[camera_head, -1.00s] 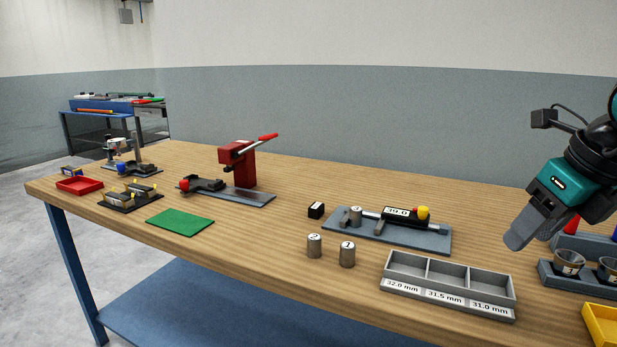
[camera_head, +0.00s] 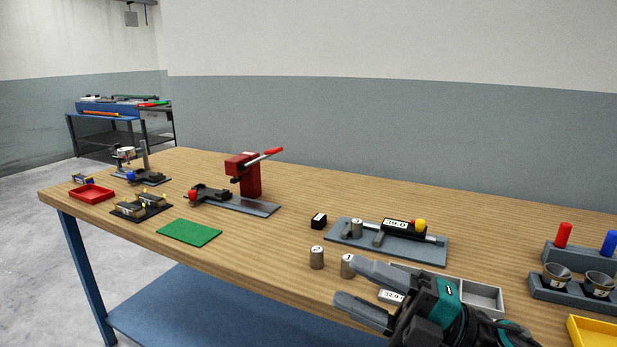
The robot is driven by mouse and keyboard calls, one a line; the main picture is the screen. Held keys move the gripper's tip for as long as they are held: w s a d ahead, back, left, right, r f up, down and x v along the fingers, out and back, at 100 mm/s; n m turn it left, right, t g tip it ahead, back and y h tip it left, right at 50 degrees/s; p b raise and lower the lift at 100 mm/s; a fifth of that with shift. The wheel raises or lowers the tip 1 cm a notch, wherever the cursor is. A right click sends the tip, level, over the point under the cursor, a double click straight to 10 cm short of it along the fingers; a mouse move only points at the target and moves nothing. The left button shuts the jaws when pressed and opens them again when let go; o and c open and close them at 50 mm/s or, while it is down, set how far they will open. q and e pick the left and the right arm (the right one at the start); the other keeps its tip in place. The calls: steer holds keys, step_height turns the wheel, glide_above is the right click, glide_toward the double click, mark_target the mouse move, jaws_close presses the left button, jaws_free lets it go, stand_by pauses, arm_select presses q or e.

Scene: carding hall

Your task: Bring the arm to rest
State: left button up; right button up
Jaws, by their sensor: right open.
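My right gripper (camera_head: 352,282) is low at the front of the table, its two grey fingers apart with nothing seen between them. It points left and covers much of the grey three-part tray (camera_head: 483,295). One metal cylinder (camera_head: 317,257) stands left of the fingers. A second cylinder (camera_head: 347,265) stands just behind the upper fingertip and is partly hidden; I cannot tell whether they touch. My left gripper is not in view.
A gauge (camera_head: 400,246) holding a cylinder stands behind the gripper. A red press (camera_head: 245,175), green mat (camera_head: 189,232) and red tray (camera_head: 92,194) are further left. Cups (camera_head: 556,275) and a yellow bin (camera_head: 592,333) are at right. The wooden table (camera_head: 265,285) has bare room left of the cylinders.

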steer(key=d+f+m+t+h+p, duration=0.1)
steer(key=d+f+m+t+h, duration=0.5)
steer(key=m, duration=0.5)
steer(key=d+f+m+t+h+p, duration=0.1)
steer(key=d+f+m+t+h, duration=0.1)
steer(key=f+m+t+h, duration=0.5)
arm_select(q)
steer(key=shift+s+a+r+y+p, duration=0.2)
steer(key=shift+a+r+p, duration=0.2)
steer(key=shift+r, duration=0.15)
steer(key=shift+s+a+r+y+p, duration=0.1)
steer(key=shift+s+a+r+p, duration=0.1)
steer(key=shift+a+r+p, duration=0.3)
arm_select(e)
steer(key=s+d+f+m+g+h, duration=0.1)
steer(key=s+f+m+g, duration=0.3)
steer(key=f, duration=0.4)
steer(key=s+d+f+m+g+h, duration=0.1)
steer(key=s+f+m+g+h, duration=0.3)
steer(key=s+f+m, duration=0.2)
step_height(320, 180, down, 3)
steer(key=shift+s+d+f+m+g+h, duration=0.15)
steer(key=shift+s+d+m+g+h, duration=0.2)
steer(key=shift+s, duration=0.7)
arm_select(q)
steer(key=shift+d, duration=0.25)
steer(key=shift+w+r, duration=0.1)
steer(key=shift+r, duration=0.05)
